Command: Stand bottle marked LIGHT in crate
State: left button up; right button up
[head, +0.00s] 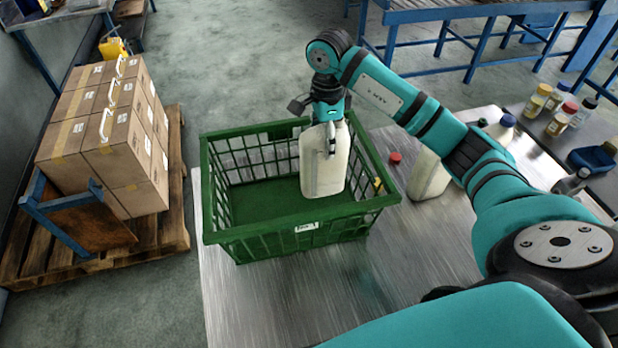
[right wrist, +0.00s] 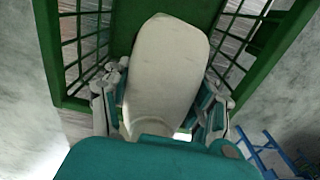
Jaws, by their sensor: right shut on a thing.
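A green crate (head: 262,247) stands on the metal table, its left part empty. My right gripper (head: 331,140) is shut on a white bottle (head: 324,172) and holds it upright inside the crate, toward the right side. In the right wrist view the bottle (right wrist: 165,75) lies between the fingers of the gripper (right wrist: 160,115), with the crate wall (right wrist: 50,50) around it. No marking can be read on the held bottle. Whether its base touches the crate floor cannot be told. My left gripper is not in view.
Another white bottle (head: 428,176) stands right of the crate, partly behind my right arm. A red cap (head: 395,158) lies on the table (head: 290,300). Several small bottles (head: 555,115) stand at the far right. Cardboard boxes (head: 125,150) sit on a pallet (head: 172,232) at left.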

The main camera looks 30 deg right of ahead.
aim_at(324, 161)
notch_tip(324, 161, down, 6)
jog(key=shift+s+p, duration=0.1)
jog(key=shift+p, duration=0.8)
jog(key=shift+f, duration=0.3)
jog(key=shift+f+b, duration=0.25)
jog(key=shift+b, duration=0.05)
jog(key=o, duration=1.3)
jog(key=shift+r, duration=0.1)
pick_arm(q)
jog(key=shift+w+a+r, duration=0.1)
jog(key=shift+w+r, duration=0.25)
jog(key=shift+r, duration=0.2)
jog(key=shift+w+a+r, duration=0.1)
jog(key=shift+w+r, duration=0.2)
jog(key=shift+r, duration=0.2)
